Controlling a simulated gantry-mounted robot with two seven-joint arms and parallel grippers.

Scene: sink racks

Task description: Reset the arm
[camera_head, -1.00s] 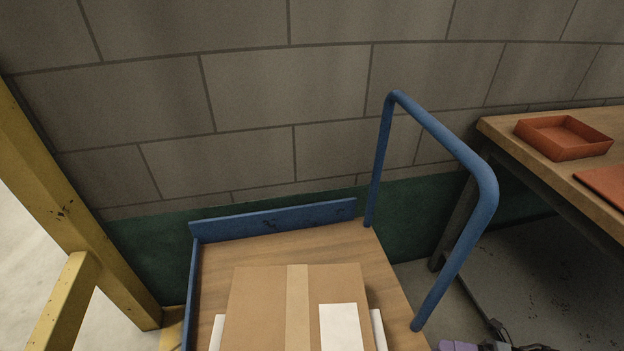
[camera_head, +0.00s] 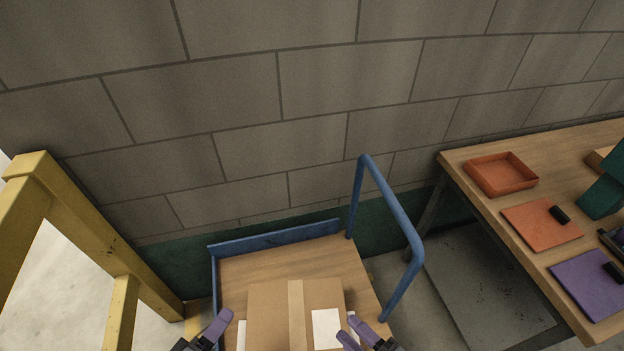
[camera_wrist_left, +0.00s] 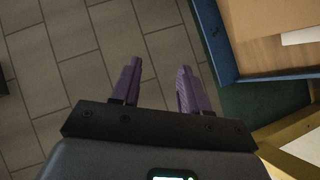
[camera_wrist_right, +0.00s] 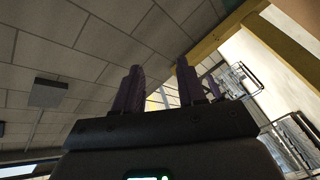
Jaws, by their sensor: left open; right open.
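My left gripper (camera_head: 212,331) shows at the bottom of the head view, left of a cardboard box (camera_head: 268,306) on a cart. Its purple fingers are apart and empty in the left wrist view (camera_wrist_left: 157,85). My right gripper (camera_head: 354,330) is at the bottom of the head view, just right of the box. Its fingers are apart with nothing between them in the right wrist view (camera_wrist_right: 160,88). Whether either gripper touches the box cannot be told.
The cart has a wooden deck (camera_head: 270,261) and a blue handle (camera_head: 393,207). At right a wooden table (camera_head: 470,204) holds an orange tray (camera_head: 500,174), an orange panel (camera_head: 538,226) and a purple panel (camera_head: 590,284). A yellow frame (camera_head: 85,225) stands at left.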

